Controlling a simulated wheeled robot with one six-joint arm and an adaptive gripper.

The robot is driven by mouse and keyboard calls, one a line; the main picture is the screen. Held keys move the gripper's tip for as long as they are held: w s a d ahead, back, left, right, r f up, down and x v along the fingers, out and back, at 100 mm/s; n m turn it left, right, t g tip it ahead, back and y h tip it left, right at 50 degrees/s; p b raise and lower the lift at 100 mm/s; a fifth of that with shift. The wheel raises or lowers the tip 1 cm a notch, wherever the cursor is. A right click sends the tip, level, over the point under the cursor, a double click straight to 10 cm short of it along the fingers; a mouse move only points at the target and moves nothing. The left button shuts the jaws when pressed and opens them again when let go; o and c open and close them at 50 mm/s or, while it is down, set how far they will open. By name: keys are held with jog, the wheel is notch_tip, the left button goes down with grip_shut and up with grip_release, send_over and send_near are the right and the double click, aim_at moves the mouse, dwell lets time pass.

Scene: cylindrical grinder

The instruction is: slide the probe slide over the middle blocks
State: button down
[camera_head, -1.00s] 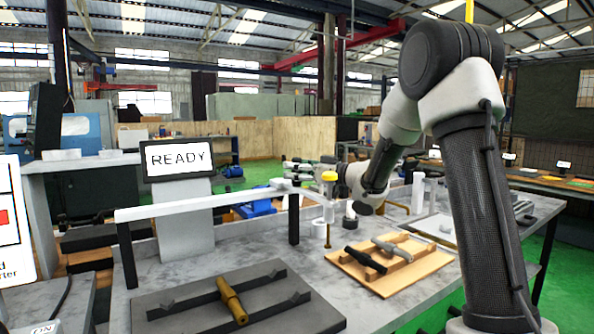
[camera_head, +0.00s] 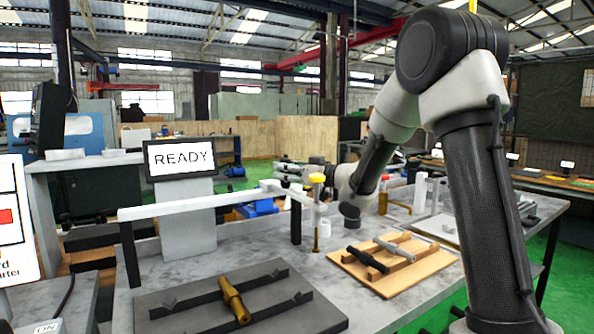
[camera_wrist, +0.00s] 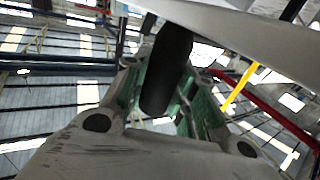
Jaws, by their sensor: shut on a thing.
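The probe slide (camera_head: 317,195) has a yellow top, a pale body and a brass probe (camera_head: 316,238) hanging down. It is at the right end of the white rail (camera_head: 190,202), near a black post. My gripper (camera_head: 287,168) is at the slide, behind the yellow top. In the wrist view its fingers (camera_wrist: 165,95) with green pads are shut around a dark, rounded handle (camera_wrist: 167,70). Low dark blocks (camera_head: 255,281) on a dark plate (camera_head: 185,322) carry a brass stepped shaft (camera_head: 233,299), in front of the rail. I cannot tell whether these are the middle blocks.
A wooden board (camera_head: 415,267) at right carries a black shaft (camera_head: 367,260) and a grey shaft (camera_head: 394,248) on wooden blocks. My arm covers the right side. The marble bench (camera_head: 300,268) is bare between plate and board.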

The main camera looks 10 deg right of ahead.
jog(key=s+a, duration=0.3)
jog(key=a, duration=0.8)
jog(key=s+a, duration=0.4)
jog(key=a, duration=0.6)
jog(key=shift+a, duration=0.4)
jog(key=c, duration=1.1)
grip_release()
jog(key=shift+s+d, duration=0.15)
jog(key=v, duration=1.1)
jog(key=shift+s+d, duration=0.25)
